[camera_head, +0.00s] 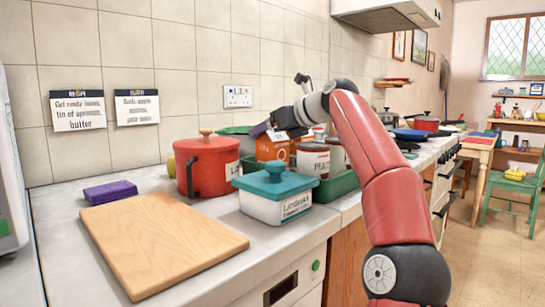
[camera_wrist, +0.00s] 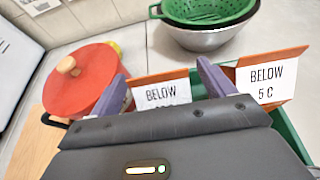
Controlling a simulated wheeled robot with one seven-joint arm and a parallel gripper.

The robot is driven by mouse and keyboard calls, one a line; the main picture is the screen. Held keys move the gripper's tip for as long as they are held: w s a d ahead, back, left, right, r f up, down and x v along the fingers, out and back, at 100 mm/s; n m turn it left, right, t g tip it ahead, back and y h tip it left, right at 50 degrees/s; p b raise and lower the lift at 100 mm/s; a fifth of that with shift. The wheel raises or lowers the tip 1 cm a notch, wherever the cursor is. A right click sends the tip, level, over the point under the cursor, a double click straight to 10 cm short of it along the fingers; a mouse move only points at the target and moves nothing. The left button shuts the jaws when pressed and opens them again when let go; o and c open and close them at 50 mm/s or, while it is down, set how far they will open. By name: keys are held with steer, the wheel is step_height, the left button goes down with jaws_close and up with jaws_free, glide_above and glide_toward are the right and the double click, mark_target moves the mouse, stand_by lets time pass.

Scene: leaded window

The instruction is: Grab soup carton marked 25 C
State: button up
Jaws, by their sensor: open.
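Two orange cartons with white labels stand side by side in the wrist view. The left carton (camera_wrist: 161,77) reads "BELOW", with its lower line mostly hidden by my gripper's body, so I cannot read its number. The right carton (camera_wrist: 266,82) reads "BELOW 5 C". In the head view an orange carton (camera_head: 271,149) stands at the back of a green tray (camera_head: 340,186). My gripper (camera_wrist: 163,72) is open, its purple fingers on either side of the left carton's label in the wrist view. In the head view my gripper (camera_head: 262,129) is above the cartons; contact is not visible.
A red pot (camera_head: 206,168) stands left of the tray, and a white tub with a teal lid (camera_head: 274,183) in front. Cans (camera_head: 314,160) crowd the tray. A green colander (camera_wrist: 207,8) sits in a metal bowl behind. A cutting board (camera_head: 160,240) lies front left.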

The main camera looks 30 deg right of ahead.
jaws_close()
stand_by(0.4)
steer(key=shift+r, duration=0.15)
